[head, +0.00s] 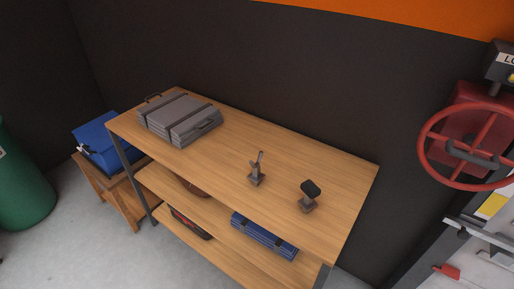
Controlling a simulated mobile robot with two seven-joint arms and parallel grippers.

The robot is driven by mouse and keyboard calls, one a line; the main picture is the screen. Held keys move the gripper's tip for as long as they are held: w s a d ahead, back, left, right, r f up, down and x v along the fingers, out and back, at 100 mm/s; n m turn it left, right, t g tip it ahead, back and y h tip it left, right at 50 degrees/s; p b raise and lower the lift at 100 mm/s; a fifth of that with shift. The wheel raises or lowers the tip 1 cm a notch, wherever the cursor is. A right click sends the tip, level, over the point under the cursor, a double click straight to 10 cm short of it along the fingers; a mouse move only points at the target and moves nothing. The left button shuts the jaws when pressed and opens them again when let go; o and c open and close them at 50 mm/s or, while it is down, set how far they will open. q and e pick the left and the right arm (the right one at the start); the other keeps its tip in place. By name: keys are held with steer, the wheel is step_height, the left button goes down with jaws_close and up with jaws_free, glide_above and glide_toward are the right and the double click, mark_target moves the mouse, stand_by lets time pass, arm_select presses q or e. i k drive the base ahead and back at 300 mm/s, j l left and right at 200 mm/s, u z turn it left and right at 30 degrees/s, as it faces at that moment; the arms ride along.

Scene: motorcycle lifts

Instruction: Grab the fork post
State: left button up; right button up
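A small grey post with what looks like a forked top (257,170) stands upright on a small base on the wooden shelf top, right of the middle. This looks like the fork post, though its top is small and hard to make out. A second short grey post with a dark, flat pad on top (309,194) stands to its right and nearer the front edge. The two posts stand apart. Neither of my grippers shows in the head view.
The wooden shelf unit (340,180) holds a grey case (180,119) at its far left end. Lower shelves hold a blue bundle (264,236). A red handwheel (428,150) stands at the right. A blue box (97,142) and green drum (22,185) are at the left.

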mark_target(256, 176)
steer(key=j+z, duration=0.2)
steer(key=z, duration=0.15)
steer(key=i+j+z, duration=0.1)
steer(key=z, duration=0.25)
steer(key=j+z, duration=0.4)
steer(key=j, duration=0.75)
steer(key=j+z, duration=0.15)
steer(key=j, duration=0.9)
steer(key=k, duration=0.05)
